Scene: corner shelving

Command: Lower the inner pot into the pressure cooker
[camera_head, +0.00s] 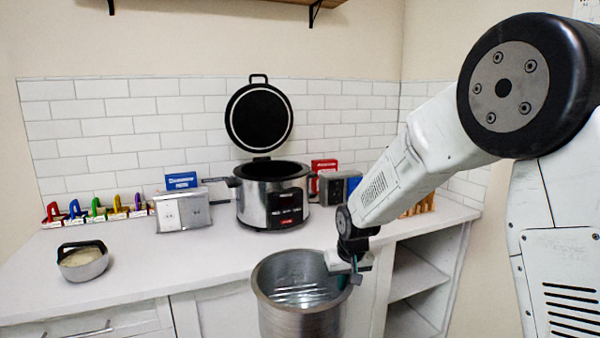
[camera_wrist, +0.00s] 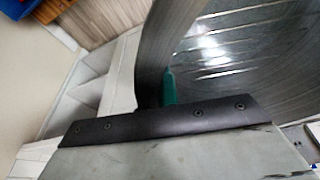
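The pressure cooker (camera_head: 262,205) stands on the counter against the tiled wall. Its round black lid (camera_head: 259,118) is raised upright behind it, and the dark opening is uncovered. The silver inner pot (camera_head: 300,318) is upright in front of the counter edge, apart from the cooker and nearer to me. My gripper (camera_head: 350,275) is at the pot's right rim, with the pot wall between its fingers. In the wrist view the pot wall (camera_wrist: 235,70) and a green fingertip (camera_wrist: 169,86) inside it show close up. The other finger is mostly hidden.
The white counter (camera_head: 180,258) has clear room in front of the cooker. A small pot (camera_head: 83,262) sits at left. Coloured items (camera_head: 96,210) line the wall, beside a silver box (camera_head: 182,211). Small boxes (camera_head: 338,188) stand right of the cooker. Open shelves (camera_head: 415,275) are below right.

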